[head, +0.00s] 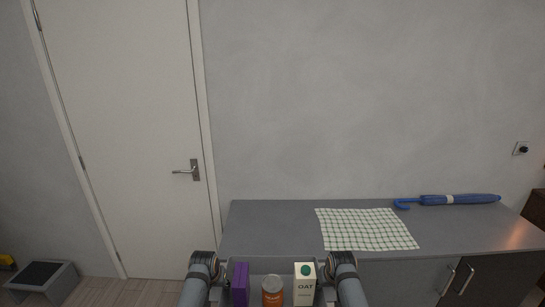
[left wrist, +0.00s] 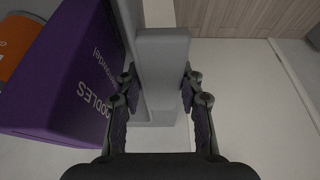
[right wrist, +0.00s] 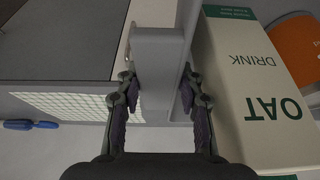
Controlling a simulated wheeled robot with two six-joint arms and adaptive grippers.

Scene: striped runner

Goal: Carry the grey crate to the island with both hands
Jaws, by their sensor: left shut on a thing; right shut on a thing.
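The grey crate (head: 268,266) is at the bottom of the head view, in front of the counter's left part. It holds a purple noodle box (head: 239,284), an orange can (head: 272,291) and a white oat drink carton (head: 304,285). My left gripper (left wrist: 158,88) is shut on a grey handle of the crate (left wrist: 162,50), beside the purple box. My right gripper (right wrist: 163,88) is shut on the opposite handle, beside the carton (right wrist: 262,100). The crate's underside is hidden. No island can be made out for certain.
A grey counter (head: 275,222) stands against the wall. A checkered cloth (head: 365,229) and a blue umbrella (head: 458,200) lie on it. Its left part is bare. A white door (head: 130,130) and a step stool (head: 42,282) are at left.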

